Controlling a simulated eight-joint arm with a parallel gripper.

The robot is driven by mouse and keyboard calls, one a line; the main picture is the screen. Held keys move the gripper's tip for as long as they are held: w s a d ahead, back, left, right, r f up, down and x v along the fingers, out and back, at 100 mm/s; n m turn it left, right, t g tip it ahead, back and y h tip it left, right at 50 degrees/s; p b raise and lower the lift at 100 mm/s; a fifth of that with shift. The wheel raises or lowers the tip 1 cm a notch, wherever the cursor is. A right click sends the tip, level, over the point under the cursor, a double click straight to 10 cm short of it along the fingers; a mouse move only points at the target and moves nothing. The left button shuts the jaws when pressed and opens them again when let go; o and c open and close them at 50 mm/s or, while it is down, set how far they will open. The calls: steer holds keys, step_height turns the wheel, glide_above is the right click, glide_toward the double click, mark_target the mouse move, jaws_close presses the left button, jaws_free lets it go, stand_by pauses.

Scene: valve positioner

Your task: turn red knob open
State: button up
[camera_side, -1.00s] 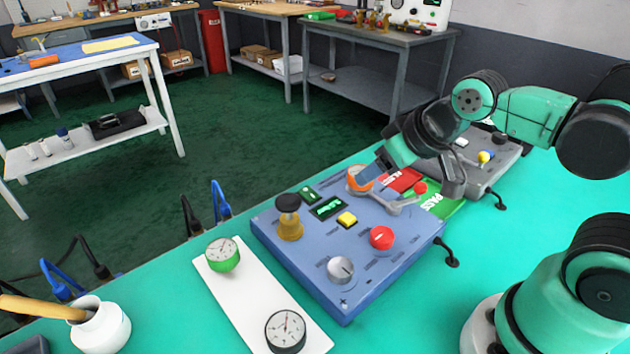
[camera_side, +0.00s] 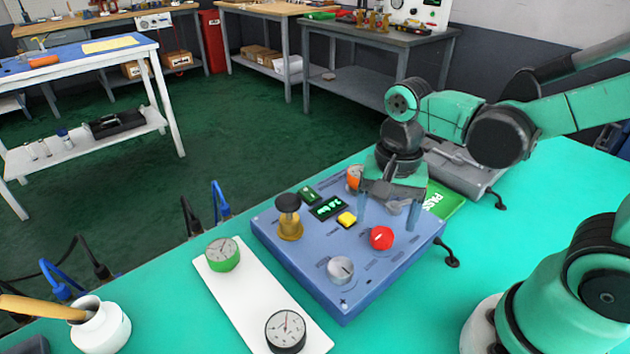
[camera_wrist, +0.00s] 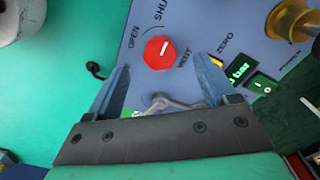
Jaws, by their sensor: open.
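The red knob (camera_side: 381,238) sits on the blue panel box (camera_side: 290,262), near its right side. In the wrist view the red knob (camera_wrist: 159,52) has a short white mark pointing to the upper right, with OPEN printed to its left, SHUT above and VENT at lower right. My gripper (camera_side: 386,215) is open and empty, pointing down just behind the knob in the side view. In the wrist view my gripper's (camera_wrist: 160,64) two blue fingers lie on either side of the knob, their tips around its lower edge. I cannot tell whether they touch it.
A grey lever (camera_wrist: 170,104) lies between the fingers in the wrist view. On the panel are a silver knob (camera_side: 341,269), a yellow button (camera_side: 347,219) and a brass knob (camera_side: 289,220). A green PASS card (camera_side: 443,200) lies behind. Gauges on a white plate (camera_side: 248,292) stand left.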

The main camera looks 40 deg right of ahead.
mark_target(383, 235)
steer(key=shift+f, duration=1.75)
steer(key=shift+c, duration=0.2)
jaws_close()
